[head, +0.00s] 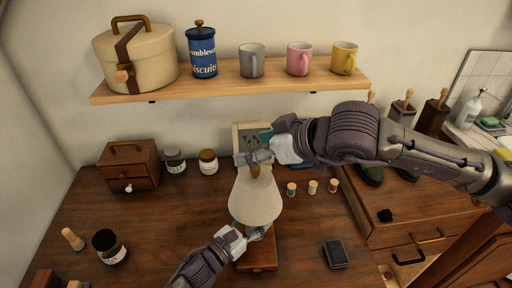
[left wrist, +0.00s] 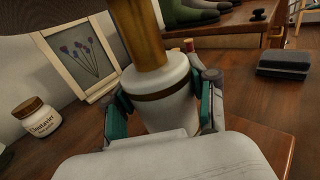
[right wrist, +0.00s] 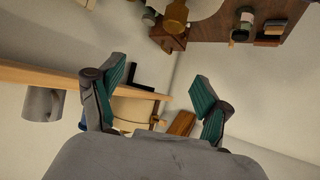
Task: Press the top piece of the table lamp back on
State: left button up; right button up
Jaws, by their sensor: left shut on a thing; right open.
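The table lamp has a cream shade (head: 256,198) and stands on a wooden base (head: 257,258). A small brown top piece (head: 255,171) shows at the shade's top; whether it is fully seated I cannot tell. My left gripper (head: 256,233) is shut around the lamp's white body (left wrist: 166,98), below the shade. The brass stem (left wrist: 144,35) rises above that body. My right gripper (head: 259,153) is open just above the top piece. In the right wrist view its fingers (right wrist: 155,98) are apart with nothing between them.
A framed flower picture (head: 240,132) stands behind the lamp. The shelf (head: 225,82) with mugs is above. Jars (head: 208,161) stand left. The left front tabletop has free room.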

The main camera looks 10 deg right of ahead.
pick_arm(q)
jog(key=o, duration=1.1)
